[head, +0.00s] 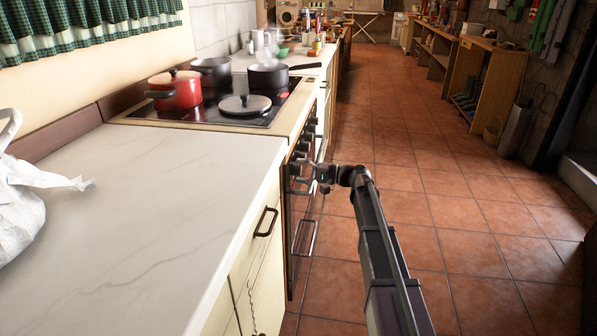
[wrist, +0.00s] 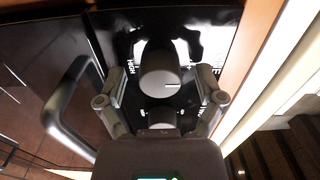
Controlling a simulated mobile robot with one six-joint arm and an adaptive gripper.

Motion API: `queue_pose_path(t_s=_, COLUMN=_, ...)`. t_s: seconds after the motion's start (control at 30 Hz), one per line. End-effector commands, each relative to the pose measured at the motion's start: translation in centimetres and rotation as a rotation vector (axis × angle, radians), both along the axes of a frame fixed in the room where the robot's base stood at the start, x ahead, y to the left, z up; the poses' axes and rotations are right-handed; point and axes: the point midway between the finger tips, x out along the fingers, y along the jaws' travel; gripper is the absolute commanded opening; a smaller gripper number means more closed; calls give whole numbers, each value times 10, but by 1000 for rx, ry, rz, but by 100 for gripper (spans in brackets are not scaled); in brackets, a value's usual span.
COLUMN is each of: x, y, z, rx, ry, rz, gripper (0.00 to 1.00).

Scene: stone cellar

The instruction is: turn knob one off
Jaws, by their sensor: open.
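In the wrist view a round grey knob (wrist: 160,75) with a white mark toward its right side sits on a glossy black panel. My gripper (wrist: 161,86) is open, with one finger on each side of the knob. Clear contact with the knob does not show. Partly hidden lettering, including "HIGH", shows beside the knob. In the head view my gripper (head: 312,181) is at the stove front, close to a row of dark knobs (head: 299,146). I cannot tell from the pictures which of them is knob one.
The oven handle (wrist: 72,100) juts out left of my gripper in the wrist view. A red pot (head: 175,92), a dark pan (head: 268,77) and a loose lid (head: 244,104) are on the hob. The marble worktop (head: 160,190) is nearer. The tiled floor (head: 430,170) to the right is clear.

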Motion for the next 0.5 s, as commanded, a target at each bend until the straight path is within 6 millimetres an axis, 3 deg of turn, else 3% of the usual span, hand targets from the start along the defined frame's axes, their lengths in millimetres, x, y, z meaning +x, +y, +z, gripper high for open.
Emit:
queue_pose_path(t_s=0.27, x=-1, y=-6, z=0, rx=-1, ry=0, rz=0, gripper=87)
queue_pose_path(t_s=0.5, x=-6, y=-29, z=0, rx=-1, ry=0, rz=-2, gripper=87)
